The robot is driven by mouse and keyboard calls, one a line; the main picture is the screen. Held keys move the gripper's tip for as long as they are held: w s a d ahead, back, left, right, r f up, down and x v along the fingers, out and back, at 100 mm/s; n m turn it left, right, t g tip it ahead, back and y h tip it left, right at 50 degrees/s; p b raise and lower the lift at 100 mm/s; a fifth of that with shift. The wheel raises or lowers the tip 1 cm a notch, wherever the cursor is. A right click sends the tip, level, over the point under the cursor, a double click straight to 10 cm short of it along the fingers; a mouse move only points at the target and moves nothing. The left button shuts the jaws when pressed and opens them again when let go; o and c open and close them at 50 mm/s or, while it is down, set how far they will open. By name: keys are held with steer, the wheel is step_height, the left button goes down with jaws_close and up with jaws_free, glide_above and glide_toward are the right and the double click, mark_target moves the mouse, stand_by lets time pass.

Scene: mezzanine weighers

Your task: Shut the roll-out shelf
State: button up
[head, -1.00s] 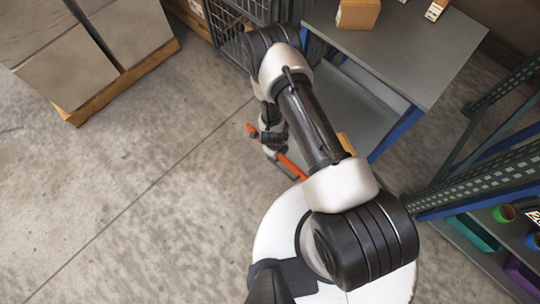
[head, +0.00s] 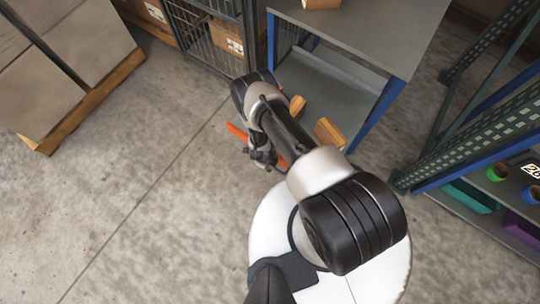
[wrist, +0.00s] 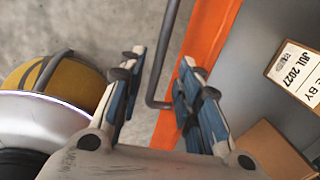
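The roll-out shelf is a grey tray with an orange front; it sticks out low from under the grey bench, its orange front (head: 237,132) partly behind my arm in the head view. In the wrist view the orange front (wrist: 208,38) runs down the middle, with a grey bar handle (wrist: 165,60) standing off its left side. My gripper (wrist: 160,95) is open. One finger is left of the handle bar and the other is over the orange front, so the bar shows between them; contact cannot be told. In the head view my gripper (head: 262,157) is small beside the front.
Boxes lie on the shelf, including a labelled carton (wrist: 296,72) and a brown box (wrist: 275,148). The bench (head: 365,30) stands above. A wire cage (head: 205,40) is behind left, a pallet stack (head: 80,45) far left, a blue-green rack (head: 480,150) right. Floor at left is clear.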

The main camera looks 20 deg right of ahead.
steer(key=shift+w+d+f+b, duration=0.15)
steer(key=shift+f+b, duration=0.2)
steer(key=shift+f, duration=0.55)
steer(key=shift+w+d+f+b, duration=0.1)
steer(key=shift+f+b, duration=0.25)
steer(key=shift+f, duration=0.5)
steer(key=shift+c, duration=0.5)
jaws_close()
